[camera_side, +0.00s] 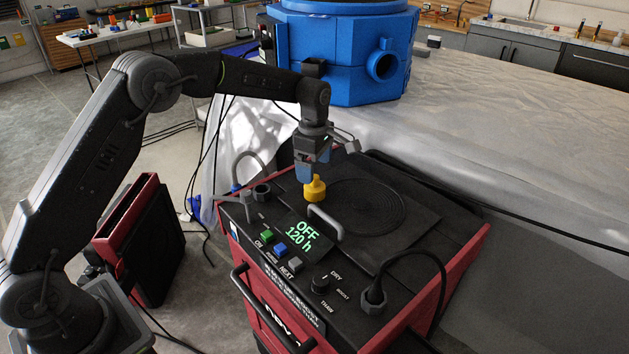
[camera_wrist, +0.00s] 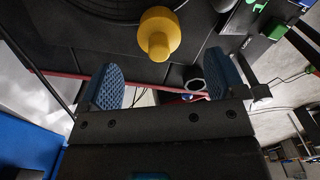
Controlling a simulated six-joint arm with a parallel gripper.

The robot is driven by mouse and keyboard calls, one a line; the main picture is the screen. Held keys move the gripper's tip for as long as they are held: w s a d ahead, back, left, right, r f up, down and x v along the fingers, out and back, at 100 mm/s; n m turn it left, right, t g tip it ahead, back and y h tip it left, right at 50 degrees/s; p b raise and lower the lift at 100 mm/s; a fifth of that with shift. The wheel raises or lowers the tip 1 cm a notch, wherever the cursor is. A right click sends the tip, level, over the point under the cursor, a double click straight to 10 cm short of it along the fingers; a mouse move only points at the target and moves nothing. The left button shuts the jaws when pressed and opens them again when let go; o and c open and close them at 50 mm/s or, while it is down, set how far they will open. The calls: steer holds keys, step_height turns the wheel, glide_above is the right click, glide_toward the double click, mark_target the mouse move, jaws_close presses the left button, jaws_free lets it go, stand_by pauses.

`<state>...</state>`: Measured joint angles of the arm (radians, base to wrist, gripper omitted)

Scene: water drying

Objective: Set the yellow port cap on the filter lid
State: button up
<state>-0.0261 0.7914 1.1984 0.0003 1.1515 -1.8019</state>
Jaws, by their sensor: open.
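The yellow port cap (camera_side: 315,189) stands upright on the black filter lid (camera_side: 410,232), close to the ringed circle at the lid's near-left side. In the wrist view the cap (camera_wrist: 158,30) shows its round wide part and narrower neck, with the lid's curved grooves beside it. My gripper (camera_side: 312,174) is just above the cap in the side view. In the wrist view my gripper (camera_wrist: 164,84) has its two blue pads wide apart, with nothing between them. The cap is beyond the pads, clear of both. Whether the cap sits over a port is hidden.
A metal handle (camera_side: 325,222) rises close to the cap. The machine's display (camera_side: 302,234) reads OFF, 120 h. A black plug with a cable (camera_side: 374,296) stands at the front right. A blue unit (camera_side: 345,60) stands behind on white sheeting.

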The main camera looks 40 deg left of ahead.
step_height(320, 180, up, 6)
steer(key=shift+f, duration=0.1)
steer(key=s+r+m+t, duration=0.3)
steer(key=s+r+m, duration=0.6)
steer(key=s+r, duration=0.45)
steer(key=s+f+m+t, duration=0.1)
steer(key=s+f+m, duration=0.1)
steer(key=s+m, duration=0.4)
steer(key=s+d+f+m+t, duration=0.1)
steer(key=s+f+m, duration=0.2)
steer(key=s, duration=1.2)
steer(key=m, duration=0.3)
steer(key=shift+s+d+t, duration=0.2)
steer(key=shift+d+t, duration=0.05)
steer(key=shift+t, duration=0.05)
